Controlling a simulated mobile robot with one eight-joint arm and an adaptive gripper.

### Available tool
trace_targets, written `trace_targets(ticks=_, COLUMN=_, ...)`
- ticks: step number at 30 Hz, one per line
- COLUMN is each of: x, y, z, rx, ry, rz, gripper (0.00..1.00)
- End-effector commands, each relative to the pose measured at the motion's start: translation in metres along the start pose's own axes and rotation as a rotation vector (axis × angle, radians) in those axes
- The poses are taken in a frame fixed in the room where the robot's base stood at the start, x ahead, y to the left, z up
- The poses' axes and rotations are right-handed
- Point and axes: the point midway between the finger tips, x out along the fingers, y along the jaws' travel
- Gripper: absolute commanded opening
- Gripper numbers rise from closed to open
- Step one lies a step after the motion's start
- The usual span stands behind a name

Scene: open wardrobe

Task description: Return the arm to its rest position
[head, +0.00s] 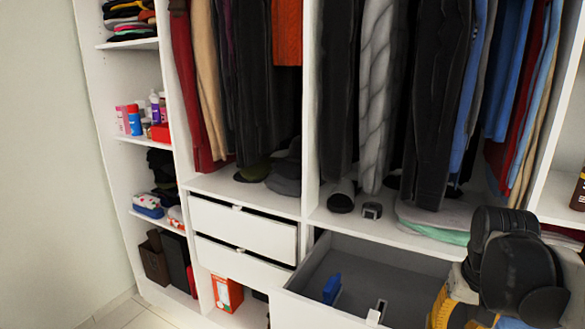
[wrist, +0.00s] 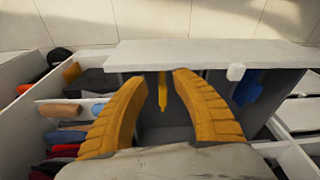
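My arm (head: 515,265) comes in at the lower right of the head view, in front of the wardrobe and beside the open drawer (head: 390,258). Part of my yellow gripper (head: 441,308) shows at the bottom edge there, its tips unclear. In the wrist view my gripper (wrist: 162,76) has its two yellow fingers spread, with a clear gap between the tips. A narrow yellow piece shows in that gap; I cannot tell what it is. No held object can be made out. The drawer's white front (wrist: 190,55) lies beyond the fingertips.
The open drawer holds a blue item (head: 332,288), also in the wrist view (wrist: 247,90). Two other drawers (head: 242,226) are nearly shut. Clothes (head: 375,90) hang above. Side shelves (head: 138,138) hold bottles and boxes. An orange box (head: 227,293) stands low down. Floor shows at lower left.

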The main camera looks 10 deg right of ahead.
Motion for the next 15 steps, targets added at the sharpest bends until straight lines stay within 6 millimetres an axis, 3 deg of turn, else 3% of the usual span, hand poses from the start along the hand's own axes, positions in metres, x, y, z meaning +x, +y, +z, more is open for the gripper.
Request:
trace_targets(ticks=5, x=0.014, y=-0.049, z=0.028, rx=-0.118, ry=0.119, rz=-0.028, gripper=0.32)
trace_targets(ticks=9, x=0.030, y=-0.095, z=0.062, rx=-0.241, ry=0.252, rz=-0.075, gripper=0.32)
trace_targets(ticks=15, x=0.047, y=-0.137, z=0.100, rx=-0.364, ry=0.398, rz=-0.149, gripper=0.32)
